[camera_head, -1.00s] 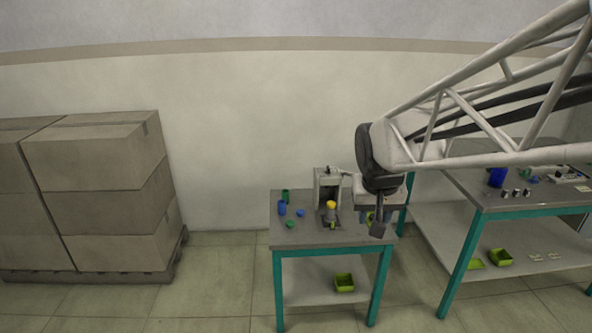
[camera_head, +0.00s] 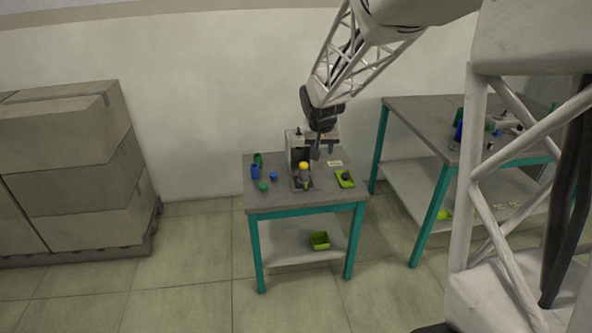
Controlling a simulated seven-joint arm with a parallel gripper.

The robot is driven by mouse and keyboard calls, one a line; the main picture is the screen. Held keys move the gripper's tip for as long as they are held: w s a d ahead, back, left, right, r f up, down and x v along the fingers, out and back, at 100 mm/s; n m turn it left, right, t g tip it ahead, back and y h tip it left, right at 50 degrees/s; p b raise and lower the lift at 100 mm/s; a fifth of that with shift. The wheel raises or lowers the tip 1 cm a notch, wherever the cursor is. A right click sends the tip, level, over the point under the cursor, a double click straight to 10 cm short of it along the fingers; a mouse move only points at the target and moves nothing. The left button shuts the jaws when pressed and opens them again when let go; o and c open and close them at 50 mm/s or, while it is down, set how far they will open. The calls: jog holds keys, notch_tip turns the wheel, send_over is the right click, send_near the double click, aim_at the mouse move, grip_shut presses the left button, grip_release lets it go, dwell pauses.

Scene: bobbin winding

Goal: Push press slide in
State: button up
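A small grey press (camera_head: 294,141) stands at the back of the small table (camera_head: 230,199). Its slide (camera_head: 303,184) sits in front of the press frame, with a yellow-topped part (camera_head: 303,167) upright on it. My gripper (camera_head: 316,154) points down just right of the press, above and behind the slide. It looks apart from the slide, but the gap is hard to judge. The fingers are too small and dark to tell open from shut.
Blue and green parts (camera_head: 255,172) stand on the table's left side. A larger workbench (camera_head: 410,118) stands further right. Stacked boxes (camera_head: 75,160) are at the far left.

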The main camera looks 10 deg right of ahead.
jog(key=w+f, duration=1.1)
jog(key=w, duration=0.3)
jog(key=m, duration=0.1)
send_near(306, 183)
notch_tip(306, 183, down, 2)
jog(key=shift+w+d+f+t, duration=0.2)
jog(key=shift+w+t, duration=0.1)
jog(key=shift+f, duration=0.1)
jog(key=shift+x, duration=3.8)
jog(key=shift+c, duration=0.4)
grip_shut()
